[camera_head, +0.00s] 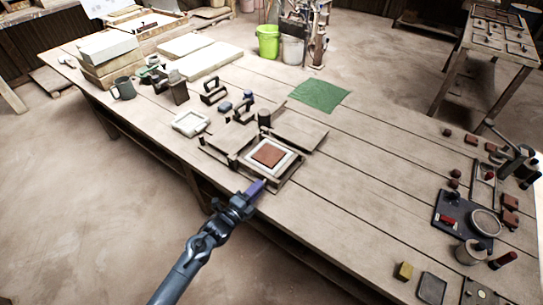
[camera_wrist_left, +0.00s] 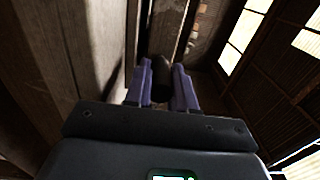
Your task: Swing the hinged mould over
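The hinged mould (camera_head: 284,181) lies on the wooden table as a dark, low frame around a pale square. A reddish-brown tile (camera_head: 269,155) sits in the middle of that square. My left gripper (camera_head: 258,187) is at the mould's near side, by the table's front edge. In the left wrist view its two purple fingers (camera_wrist_left: 165,85) stand on either side of a dark rounded handle (camera_wrist_left: 161,72), which seems to fill the gap between them. How the handle joins the mould is hidden. My right gripper is in neither view.
Flat boards (camera_head: 300,133) lie beside and behind the mould. A white square frame (camera_head: 190,123) and small dark tools (camera_head: 214,92) stand to the left. A green cloth (camera_head: 319,95) lies behind. The table's middle right is clear; a dark tray (camera_head: 462,217) is further right.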

